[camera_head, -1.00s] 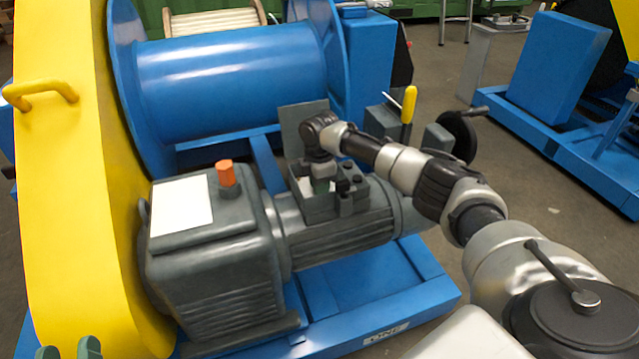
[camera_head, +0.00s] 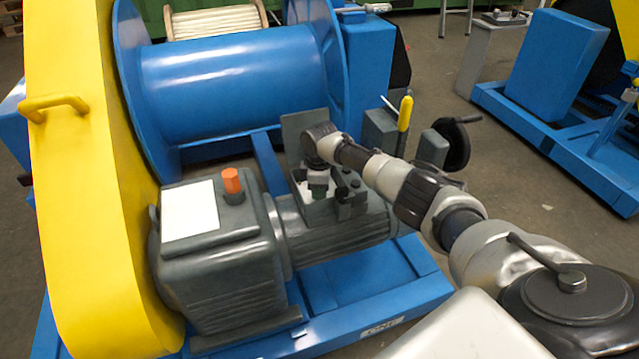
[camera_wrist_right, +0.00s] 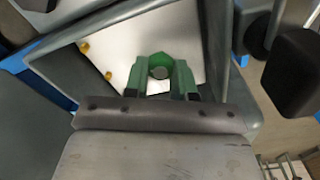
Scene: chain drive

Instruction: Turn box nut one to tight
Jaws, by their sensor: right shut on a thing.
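The motor (camera_head: 335,235) carries an open box (camera_head: 322,210) on its top. In the right wrist view a green hex nut (camera_wrist_right: 158,66) with a grey stud in its middle sits over the white floor (camera_wrist_right: 112,52) of the box. My right gripper (camera_wrist_right: 160,80) is shut on this nut, with its green-tipped fingers on either side of it. In the head view my right gripper (camera_head: 318,188) points down into the box and hides the nut. My left gripper is not in view.
A yellow-handled lever (camera_head: 404,114) and a black handwheel (camera_head: 457,142) stand right of my wrist. A grey gearbox (camera_head: 215,255) with an orange cap (camera_head: 232,181) is on the left. A blue drum (camera_head: 235,80) lies behind.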

